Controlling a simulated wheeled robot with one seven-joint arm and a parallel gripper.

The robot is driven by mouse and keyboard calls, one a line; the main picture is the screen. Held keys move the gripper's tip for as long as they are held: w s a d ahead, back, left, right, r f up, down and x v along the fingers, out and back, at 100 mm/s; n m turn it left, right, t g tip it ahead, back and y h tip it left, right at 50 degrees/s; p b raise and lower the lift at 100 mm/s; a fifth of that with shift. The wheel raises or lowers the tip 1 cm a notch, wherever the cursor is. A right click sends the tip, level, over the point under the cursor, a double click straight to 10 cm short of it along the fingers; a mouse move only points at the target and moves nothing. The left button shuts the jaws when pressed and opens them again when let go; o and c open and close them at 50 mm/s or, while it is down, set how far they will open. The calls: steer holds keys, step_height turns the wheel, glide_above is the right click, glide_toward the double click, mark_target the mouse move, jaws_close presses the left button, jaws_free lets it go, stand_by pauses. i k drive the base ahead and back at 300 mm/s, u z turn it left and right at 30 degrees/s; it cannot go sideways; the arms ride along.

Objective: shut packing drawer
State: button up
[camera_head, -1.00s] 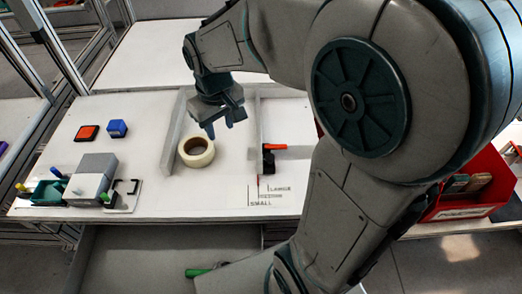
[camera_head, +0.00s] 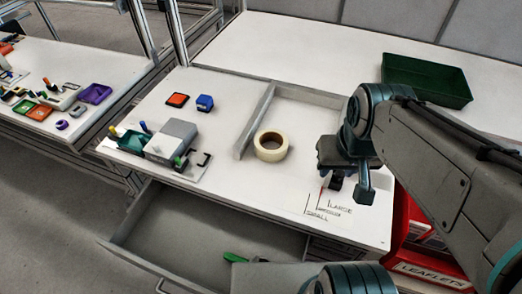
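The packing drawer (camera_head: 190,228) stands pulled open below the front edge of the white table (camera_head: 225,88). A green-handled item (camera_head: 235,257) lies in it toward the right, partly cut off from view by my own body. The drawer's front panel (camera_head: 140,262) is at the lower left, with part of a handle (camera_head: 165,287) at the picture's bottom edge. My gripper (camera_head: 350,190) is above the right part of the table, apart from the drawer. Two fingers show, pointing down, with a gap that looks open, but a dark object behind them blurs the outline.
A grey dispenser (camera_head: 172,140), an orange pad (camera_head: 177,99) and a blue block (camera_head: 205,102) are at the left. A green tray (camera_head: 427,80) is at the back right. A red leaflet bin (camera_head: 405,240) is at the right.

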mark_target(181, 237)
steer(key=z, duration=0.1)
steer(key=k, duration=1.05)
steer(key=u, duration=1.1)
steer(key=i, duration=0.55)
steer(key=u, duration=0.55)
steer(key=k, duration=0.3)
steer(key=u, duration=0.1)
